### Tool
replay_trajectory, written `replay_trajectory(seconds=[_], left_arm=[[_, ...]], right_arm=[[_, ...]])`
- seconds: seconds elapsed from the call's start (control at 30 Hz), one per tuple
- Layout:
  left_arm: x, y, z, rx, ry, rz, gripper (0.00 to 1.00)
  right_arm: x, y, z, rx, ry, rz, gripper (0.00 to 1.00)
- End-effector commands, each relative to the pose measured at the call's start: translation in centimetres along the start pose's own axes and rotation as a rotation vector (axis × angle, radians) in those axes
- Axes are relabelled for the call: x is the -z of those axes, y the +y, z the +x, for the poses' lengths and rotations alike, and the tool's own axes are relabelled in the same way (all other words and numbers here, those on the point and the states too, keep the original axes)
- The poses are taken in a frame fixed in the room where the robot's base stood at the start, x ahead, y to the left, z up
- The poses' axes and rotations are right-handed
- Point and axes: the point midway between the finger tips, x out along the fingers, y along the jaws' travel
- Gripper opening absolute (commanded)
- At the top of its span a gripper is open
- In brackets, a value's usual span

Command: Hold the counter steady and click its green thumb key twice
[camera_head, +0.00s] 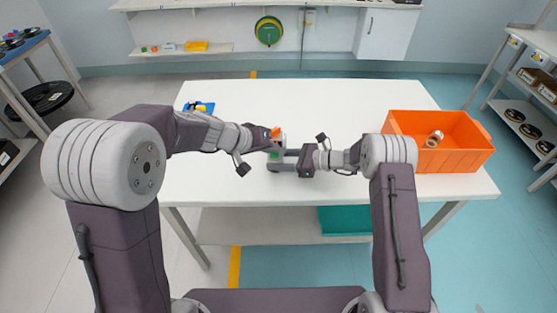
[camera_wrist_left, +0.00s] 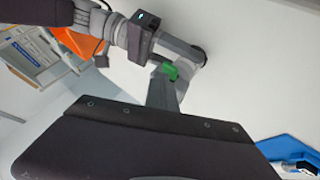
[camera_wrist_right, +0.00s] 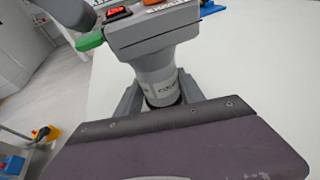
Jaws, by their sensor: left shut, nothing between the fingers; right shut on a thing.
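The counter (camera_wrist_right: 155,45) is a grey device with a round lower body, a small red display, an orange part on top and a green thumb key (camera_wrist_right: 89,41) sticking out at its side. My left gripper (camera_head: 266,148) is shut and empty. In the left wrist view its fingertips (camera_wrist_left: 163,82) are right at the green key (camera_wrist_left: 171,71); I cannot tell whether they touch.
An orange crate (camera_head: 440,158) with a roll (camera_head: 434,139) in it stands at the table's right. A blue tray (camera_head: 208,107) with small items lies at the back left. The white table (camera_head: 340,100) is clear behind the counter. Shelves stand at both sides.

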Motion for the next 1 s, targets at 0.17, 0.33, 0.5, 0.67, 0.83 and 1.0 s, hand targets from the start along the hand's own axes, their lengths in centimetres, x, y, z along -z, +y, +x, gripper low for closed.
replay_trajectory(seconds=[0.17, 0.33, 0.5, 0.67, 0.83, 1.0], left_arm=[[0.3, 0.3, -0.4, -0.001, 0.000, 0.001, 0.00], [0.6, 0.6, -0.9, 0.001, 0.000, 0.002, 0.00], [0.6, 0.6, -0.9, 0.000, 0.000, 0.001, 0.00], [1.4, 1.4, -1.8, -0.004, 0.002, 0.004, 0.00], [2.4, 2.4, -3.2, -0.001, 0.002, 0.003, 0.00], [3.4, 3.4, -4.6, -0.002, 0.002, 0.003, 0.00]], right_arm=[[0.0, 0.0, 0.0, 0.000, -0.001, 0.000, 0.23], [0.0, 0.0, 0.0, 0.000, -0.001, 0.000, 0.23], [0.0, 0.0, 0.0, 0.000, -0.001, 0.000, 0.23], [0.0, 0.0, 0.0, 0.000, 0.000, 0.000, 0.23], [0.0, 0.0, 0.0, 0.000, 0.000, 0.000, 0.23], [0.0, 0.0, 0.0, 0.000, 0.000, 0.000, 0.23]])
